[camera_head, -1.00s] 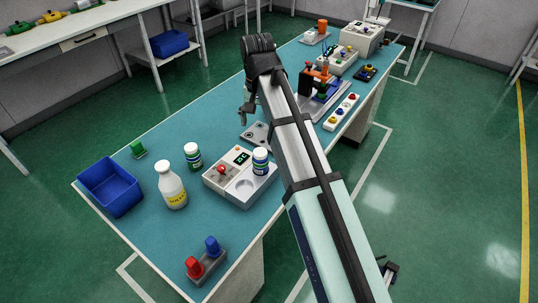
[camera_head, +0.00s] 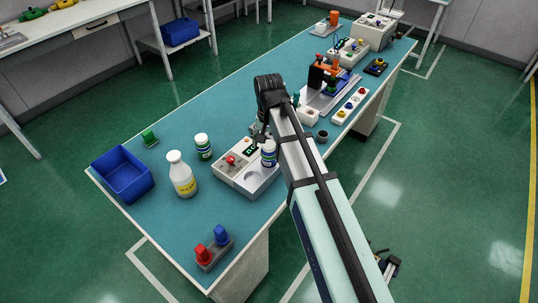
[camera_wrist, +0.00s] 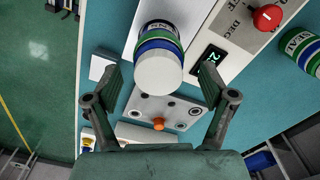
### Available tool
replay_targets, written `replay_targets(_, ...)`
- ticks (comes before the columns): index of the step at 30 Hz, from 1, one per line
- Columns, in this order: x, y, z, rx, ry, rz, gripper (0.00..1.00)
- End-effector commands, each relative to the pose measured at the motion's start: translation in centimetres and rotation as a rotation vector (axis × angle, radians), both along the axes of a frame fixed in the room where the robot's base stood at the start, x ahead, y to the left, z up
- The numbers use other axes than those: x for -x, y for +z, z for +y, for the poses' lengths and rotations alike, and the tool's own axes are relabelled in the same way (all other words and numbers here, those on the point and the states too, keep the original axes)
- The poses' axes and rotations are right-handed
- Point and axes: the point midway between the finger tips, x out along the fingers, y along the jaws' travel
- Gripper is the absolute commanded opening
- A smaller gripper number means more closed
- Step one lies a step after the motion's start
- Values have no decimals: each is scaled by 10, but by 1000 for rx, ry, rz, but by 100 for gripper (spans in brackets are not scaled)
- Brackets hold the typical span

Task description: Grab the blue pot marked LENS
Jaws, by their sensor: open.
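The blue pot (camera_head: 268,155) has a white lid with blue and green bands and stands on a light grey device (camera_head: 243,178); my arm partly covers it. In the wrist view the pot (camera_wrist: 157,38) shows upside-down lettering, partly cut off, that looks like LENS. My gripper (camera_wrist: 160,76) is open, with one finger on each side of the pot's lid in that picture; I cannot tell how far it is from the pot. In the head view my gripper (camera_head: 260,133) is just behind the pot, partly hidden.
A green-banded pot (camera_wrist: 303,48) marked SEAL stands beside the device, whose red knob (camera_wrist: 267,17) sticks up. A white bottle (camera_head: 181,175), a blue bin (camera_head: 122,173) and a holder with red and blue pieces (camera_head: 213,248) share the table. An orange-knobbed plate (camera_wrist: 160,112) lies near the gripper.

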Motion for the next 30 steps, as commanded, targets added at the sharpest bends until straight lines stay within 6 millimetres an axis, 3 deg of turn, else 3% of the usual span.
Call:
replay_targets(13, 2, -43, -1, 1, 0, 1, 83)
replay_targets(23, 2, -50, -1, 0, 0, 0, 83)
replay_targets(24, 2, -50, -1, 0, 0, 0, 79)
replay_targets(30, 2, -50, -1, 0, 0, 0, 13)
